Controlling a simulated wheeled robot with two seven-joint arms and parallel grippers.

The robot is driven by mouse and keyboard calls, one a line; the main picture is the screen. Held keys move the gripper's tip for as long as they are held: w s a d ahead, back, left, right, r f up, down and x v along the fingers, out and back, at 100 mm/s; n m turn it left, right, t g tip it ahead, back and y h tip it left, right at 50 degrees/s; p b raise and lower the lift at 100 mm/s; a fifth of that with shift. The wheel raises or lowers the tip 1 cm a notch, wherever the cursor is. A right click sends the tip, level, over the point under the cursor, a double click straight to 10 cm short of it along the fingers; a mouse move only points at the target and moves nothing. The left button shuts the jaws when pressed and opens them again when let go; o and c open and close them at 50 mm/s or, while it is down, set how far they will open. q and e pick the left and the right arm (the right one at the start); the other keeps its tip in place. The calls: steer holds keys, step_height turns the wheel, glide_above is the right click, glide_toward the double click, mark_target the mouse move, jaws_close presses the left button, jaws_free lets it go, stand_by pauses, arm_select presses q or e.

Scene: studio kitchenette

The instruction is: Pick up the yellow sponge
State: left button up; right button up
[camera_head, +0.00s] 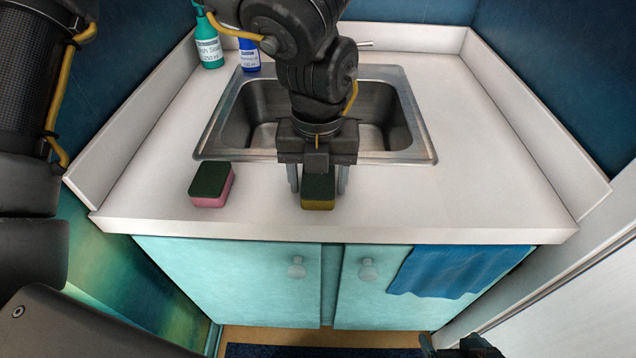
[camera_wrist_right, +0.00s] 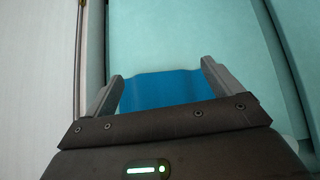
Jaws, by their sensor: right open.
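The yellow sponge (camera_head: 318,202), with a dark green top, lies on the counter in front of the sink. My left gripper (camera_head: 318,186) points down over it, one finger on each side. The fingers look spread, with a narrow gap to the sponge. The gripper body hides its far end. My right gripper (camera_head: 474,346) is low at the bottom edge of the head view, in front of the cabinet. In the right wrist view its fingers (camera_wrist_right: 165,88) are apart with nothing between them, facing the blue towel (camera_wrist_right: 165,92).
A pink sponge (camera_head: 211,187) with a green top lies to the left on the counter (camera_head: 490,190). Behind are the metal sink (camera_head: 415,135), a green bottle (camera_head: 208,45) and a blue bottle (camera_head: 249,56). The counter's right side is clear. The towel hangs over the right cabinet door (camera_head: 365,300).

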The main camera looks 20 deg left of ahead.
mark_target(319, 178)
arm_select(q)
steer(key=c, duration=0.6)
steer(key=shift+r, duration=0.15)
steer(key=shift+c, duration=0.2)
steer(key=shift+r, duration=0.2)
step_height(319, 178, up, 2)
steer(key=shift+r+p, duration=0.15)
steer(key=shift+p, duration=0.15)
steer(key=s+d+r, duration=0.3)
steer(key=s+r, duration=0.7)
steer(key=s, duration=0.3)
steer(key=shift+s+d, duration=0.25)
arm_select(e)
steer(key=s, duration=0.1)
steer(key=s+d+f+g, duration=0.1)
steer(key=s+d+g+h, duration=0.1)
steer(key=shift+s+d+f+m, duration=0.2)
steer(key=shift+s+f+m, duration=0.05)
steer(key=shift+f+m, duration=0.15)
